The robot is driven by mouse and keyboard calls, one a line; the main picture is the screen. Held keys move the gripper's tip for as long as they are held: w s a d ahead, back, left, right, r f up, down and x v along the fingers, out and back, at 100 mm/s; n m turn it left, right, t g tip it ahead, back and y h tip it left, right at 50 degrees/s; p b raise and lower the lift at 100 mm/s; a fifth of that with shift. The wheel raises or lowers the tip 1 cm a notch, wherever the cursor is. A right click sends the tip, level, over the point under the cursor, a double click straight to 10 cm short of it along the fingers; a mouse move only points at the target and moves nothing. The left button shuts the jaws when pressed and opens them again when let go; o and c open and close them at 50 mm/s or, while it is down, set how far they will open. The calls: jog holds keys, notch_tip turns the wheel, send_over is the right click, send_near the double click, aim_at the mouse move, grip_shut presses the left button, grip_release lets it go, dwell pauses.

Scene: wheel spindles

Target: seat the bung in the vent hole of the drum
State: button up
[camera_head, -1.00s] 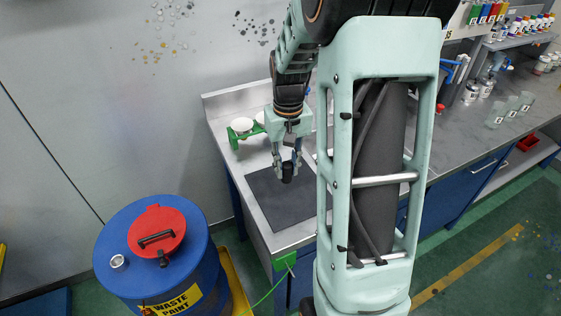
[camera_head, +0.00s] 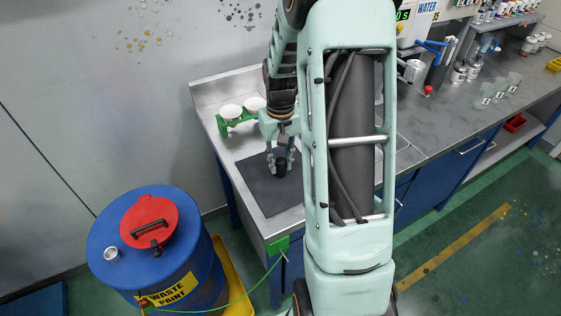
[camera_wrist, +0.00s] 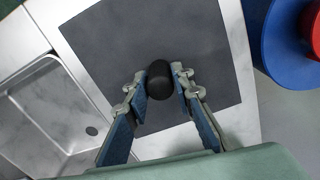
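The bung (camera_wrist: 159,80) is a small black rounded plug between the two fingertips of my gripper (camera_wrist: 160,82). The fingertips sit against its two sides with no clear gap, so my gripper looks shut on it. In the head view my gripper (camera_head: 280,162) points down over the dark mat, with the bung (camera_head: 281,169) between its fingers. Whether the bung is clear of the mat is hard to tell. The blue drum (camera_head: 181,224) stands left of the bench, with a red lid (camera_head: 133,218) and a pale-ringed vent hole (camera_head: 111,254) on its top.
The dark mat (camera_head: 257,195) lies on the steel bench. A green holder (camera_head: 222,130) with white cups stands behind it. A sink (camera_wrist: 55,115) is beside the mat. A yellow tray (camera_head: 236,278) and a green cable (camera_head: 258,296) are near the drum.

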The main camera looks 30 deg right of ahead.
jog(key=o, duration=0.3)
jog(key=shift+r, duration=0.1)
